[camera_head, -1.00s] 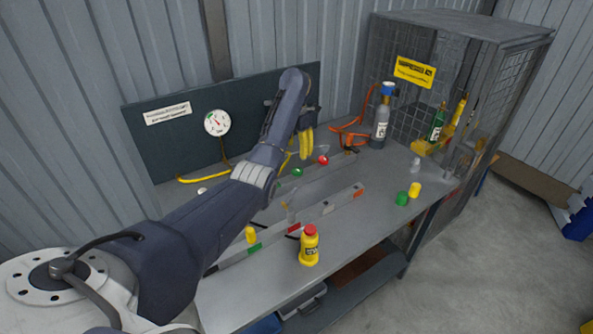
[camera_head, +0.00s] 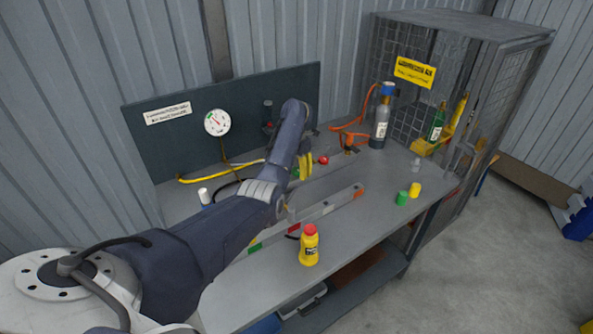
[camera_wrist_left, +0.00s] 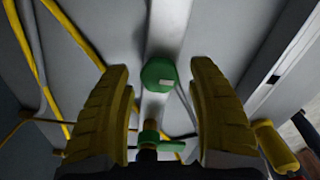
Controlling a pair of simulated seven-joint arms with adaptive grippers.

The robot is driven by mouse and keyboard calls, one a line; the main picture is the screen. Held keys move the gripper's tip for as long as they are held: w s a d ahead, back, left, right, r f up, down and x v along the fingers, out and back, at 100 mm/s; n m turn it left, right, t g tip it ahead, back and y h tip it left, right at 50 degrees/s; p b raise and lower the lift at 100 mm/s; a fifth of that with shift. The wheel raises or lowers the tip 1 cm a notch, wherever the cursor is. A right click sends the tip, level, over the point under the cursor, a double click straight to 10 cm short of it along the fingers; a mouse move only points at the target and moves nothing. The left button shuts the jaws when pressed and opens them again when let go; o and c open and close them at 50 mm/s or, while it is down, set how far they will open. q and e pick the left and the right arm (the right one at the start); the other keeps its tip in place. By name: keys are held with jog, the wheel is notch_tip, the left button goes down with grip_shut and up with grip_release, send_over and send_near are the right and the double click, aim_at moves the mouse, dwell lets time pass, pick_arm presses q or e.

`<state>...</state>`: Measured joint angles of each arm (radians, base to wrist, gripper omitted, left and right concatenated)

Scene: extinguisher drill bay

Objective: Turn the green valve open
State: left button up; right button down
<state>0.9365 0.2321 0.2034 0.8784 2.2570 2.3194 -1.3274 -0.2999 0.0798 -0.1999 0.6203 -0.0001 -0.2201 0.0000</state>
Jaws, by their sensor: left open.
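In the left wrist view a green round knob (camera_wrist_left: 159,74) sits on a pale metal rail, between my fingertips in the picture. A green lever handle (camera_wrist_left: 148,137) on a dark and brass fitting shows nearer the wrist, between the fingers. I cannot tell which green part is the valve's handle. My left gripper (camera_wrist_left: 161,72) is open, its yellow fingers on either side, with no contact visible. In the head view the left gripper (camera_head: 305,166) points down over the bench, and a bit of green (camera_head: 295,173) shows beside it, mostly hidden. My right gripper is not in view.
A red knob (camera_head: 323,160) is just right of the gripper. A yellow bottle with a red cap (camera_head: 309,246) stands near the front edge. A grey cylinder (camera_head: 381,120) and mesh cage are at the right. A gauge (camera_head: 217,122) hangs on the back panel.

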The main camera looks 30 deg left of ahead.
pick_arm(q)
grip_shut()
dwell(0.4)
jog(key=n, duration=0.4)
jog(key=shift+d+n, duration=0.2)
jog(key=shift+n, duration=0.2)
jog(key=n, duration=0.4)
jog(key=shift+n, duration=0.3)
jog(key=n, duration=0.4)
jog(key=shift+d, duration=0.1)
jog(key=shift+w+f+n, duration=0.1)
jog(key=shift+n, duration=2.3)
